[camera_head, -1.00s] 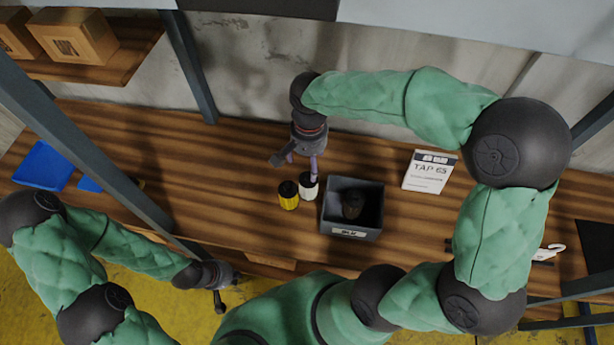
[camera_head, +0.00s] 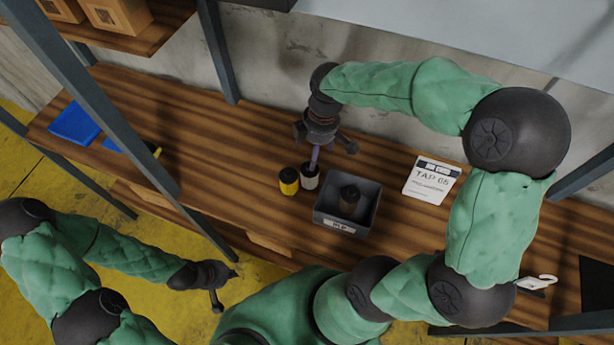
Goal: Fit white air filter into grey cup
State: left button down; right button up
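The white air filter (camera_head: 309,183), with a black top, stands upright on the wooden bench. My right gripper (camera_head: 315,160) points down at it from behind. A thin purple-grey finger part reaches its top; I cannot tell whether the gripper holds it, as the fingers overlap. A grey open-topped bin (camera_head: 371,221) with a white label stands to the right of the filter. A dark grey round cup-like object (camera_head: 349,200) is inside it. My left gripper (camera_head: 229,290) is open and empty, low at the left, in front of the bench, over the yellow floor.
A yellow filter (camera_head: 289,185) with a black top stands close to the left of the white one. Blue items (camera_head: 75,124) lie at the far left. The bench (camera_head: 215,145) is clear between them.

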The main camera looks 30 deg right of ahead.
aim_at(310, 175)
jog(key=shift+n, duration=0.7)
jog(key=shift+f, duration=0.3)
jog(key=f, duration=0.3)
jog(key=f+b, duration=0.1)
jog(key=f, duration=0.2)
jog(key=a+f+b, duration=0.1)
jog(key=f, duration=0.3)
jog(key=shift+w+a, duration=0.1)
jog(key=shift+w, duration=0.25)
jog(key=c, duration=1.4)
